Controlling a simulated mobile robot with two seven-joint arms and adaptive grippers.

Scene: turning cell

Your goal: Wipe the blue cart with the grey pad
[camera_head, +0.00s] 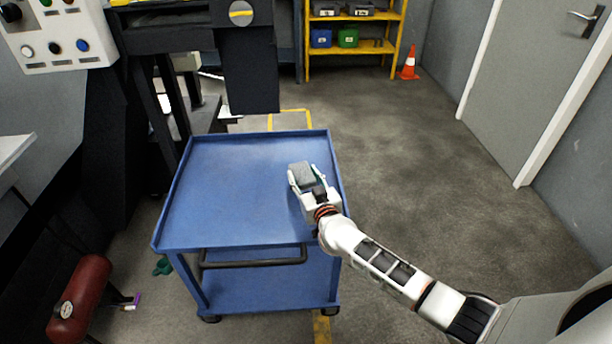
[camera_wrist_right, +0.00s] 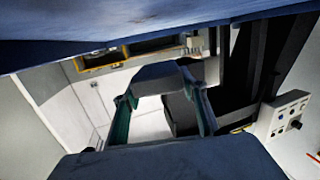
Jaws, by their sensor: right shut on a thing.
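The blue cart (camera_head: 225,185) stands in the middle of the head view, with a flat, bare top and raised rims. My right gripper (camera_head: 304,181) is over the right part of the cart top, near the right rim. It is shut on the grey pad (camera_head: 301,172). In the right wrist view the grey pad (camera_wrist_right: 160,76) sits between the two green-edged fingers (camera_wrist_right: 160,105). A blue surface, likely the cart (camera_wrist_right: 140,28), fills the top of that view, and background shows between it and the pad. I cannot tell the exact gap. My left gripper is out of view.
A dark machine (camera_head: 245,60) stands behind the cart at left. A red cylinder (camera_head: 80,297) is at lower left. A yellow shelf (camera_head: 354,51) and an orange cone (camera_head: 409,69) stand at the back. The floor (camera_head: 450,150) to the right is clear.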

